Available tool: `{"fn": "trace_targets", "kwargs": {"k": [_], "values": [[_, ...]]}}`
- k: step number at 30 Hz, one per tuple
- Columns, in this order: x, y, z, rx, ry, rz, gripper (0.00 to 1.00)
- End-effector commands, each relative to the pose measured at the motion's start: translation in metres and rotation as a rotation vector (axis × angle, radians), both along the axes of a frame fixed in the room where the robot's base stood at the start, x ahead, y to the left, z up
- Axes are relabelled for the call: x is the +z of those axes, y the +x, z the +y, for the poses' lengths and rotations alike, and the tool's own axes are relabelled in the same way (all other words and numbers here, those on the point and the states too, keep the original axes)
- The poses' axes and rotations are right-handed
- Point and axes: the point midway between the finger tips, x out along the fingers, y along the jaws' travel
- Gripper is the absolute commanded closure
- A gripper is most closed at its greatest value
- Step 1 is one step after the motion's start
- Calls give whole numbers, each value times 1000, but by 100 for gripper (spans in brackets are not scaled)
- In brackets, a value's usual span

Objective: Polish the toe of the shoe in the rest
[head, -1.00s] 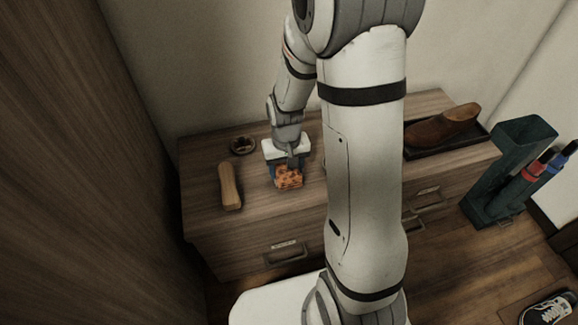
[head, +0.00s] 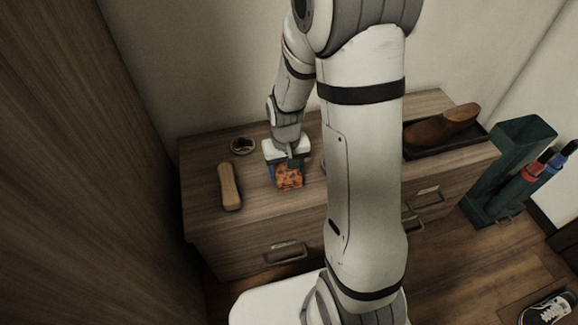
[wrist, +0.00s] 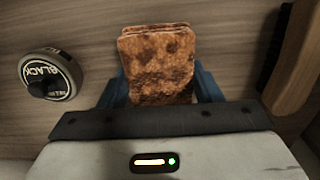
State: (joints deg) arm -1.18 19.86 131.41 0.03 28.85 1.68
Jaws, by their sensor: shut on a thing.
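A brown leather shoe (head: 443,125) sits in a dark tray-like rest (head: 478,136) at the right end of the cabinet top. My gripper (head: 288,172) is low over the cabinet top, left of my arm's thick link. It is shut on a folded orange-brown mottled cloth (head: 289,179). In the wrist view the cloth (wrist: 160,62) stands between blue fingers. A small round tin (head: 243,146) lies left of and behind the gripper; in the wrist view it reads BLACK (wrist: 48,82). Whether the cloth touches the wood is unclear.
A wooden-backed brush (head: 230,186) lies left of the gripper on the cabinet top (head: 205,160). A green umbrella stand (head: 490,185) with umbrellas stands right of the cabinet. A dark sneaker (head: 548,309) is on the floor. My arm hides the middle of the cabinet top.

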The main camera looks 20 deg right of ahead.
Motion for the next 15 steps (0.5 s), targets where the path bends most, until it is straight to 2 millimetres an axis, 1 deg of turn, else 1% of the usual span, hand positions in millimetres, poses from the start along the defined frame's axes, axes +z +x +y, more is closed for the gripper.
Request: {"fn": "trace_targets", "kwargs": {"k": [3, 15], "values": [[12, 0, 0, 0, 0, -1, 60], [45, 1, 0, 0, 0, -3, 60]]}}
